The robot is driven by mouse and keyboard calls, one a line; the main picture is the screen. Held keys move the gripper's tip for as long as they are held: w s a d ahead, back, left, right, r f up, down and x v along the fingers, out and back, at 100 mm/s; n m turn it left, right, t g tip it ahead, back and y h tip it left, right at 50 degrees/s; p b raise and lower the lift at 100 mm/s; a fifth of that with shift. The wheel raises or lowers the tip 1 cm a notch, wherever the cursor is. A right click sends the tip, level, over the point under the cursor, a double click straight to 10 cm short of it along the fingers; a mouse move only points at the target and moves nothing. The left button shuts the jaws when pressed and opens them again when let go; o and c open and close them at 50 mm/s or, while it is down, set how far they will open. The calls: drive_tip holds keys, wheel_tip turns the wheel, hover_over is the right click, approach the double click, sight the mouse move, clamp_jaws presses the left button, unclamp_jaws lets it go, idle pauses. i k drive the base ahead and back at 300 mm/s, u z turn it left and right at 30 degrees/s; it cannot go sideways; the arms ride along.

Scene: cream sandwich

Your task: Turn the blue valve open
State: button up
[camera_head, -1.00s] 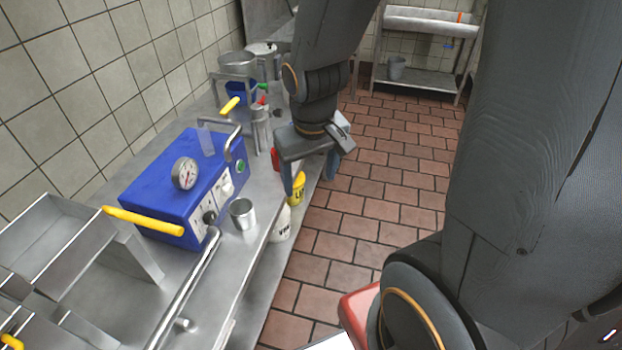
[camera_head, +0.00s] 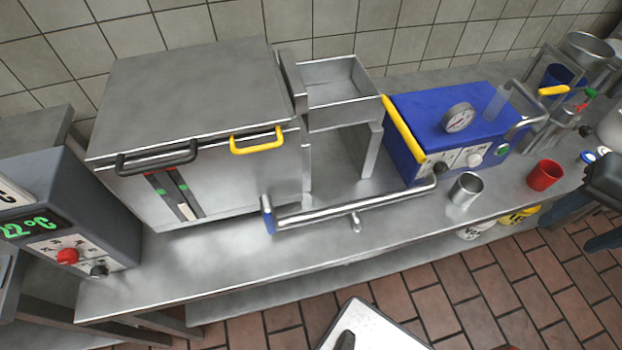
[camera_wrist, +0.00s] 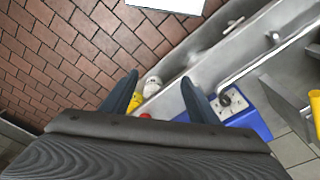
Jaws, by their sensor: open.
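A steel pipe (camera_head: 330,214) runs along the front of the counter. It has a blue piece (camera_head: 267,213) at its left end, standing upright; this is the only blue valve-like part I can pick out, and I cannot tell its setting. My gripper (camera_wrist: 159,76) is open and empty in the wrist view, its two dark blue fingers apart above the counter's edge and the floor. In the head view it shows only partly at the right edge, well to the right of the blue piece.
A large steel box (camera_head: 200,120) with black and yellow handles stands at the left, beside a 22°C control unit (camera_head: 60,220). A blue machine (camera_head: 450,130) with a gauge, a steel cup (camera_head: 466,188) and a red cup (camera_head: 544,175) are to the right. Tiled floor (camera_head: 490,300) lies in front.

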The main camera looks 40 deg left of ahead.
sight(267, 216)
drive_tip(key=u, duration=0.6)
drive_tip(key=k, duration=1.1)
drive_tip(key=u, duration=1.65)
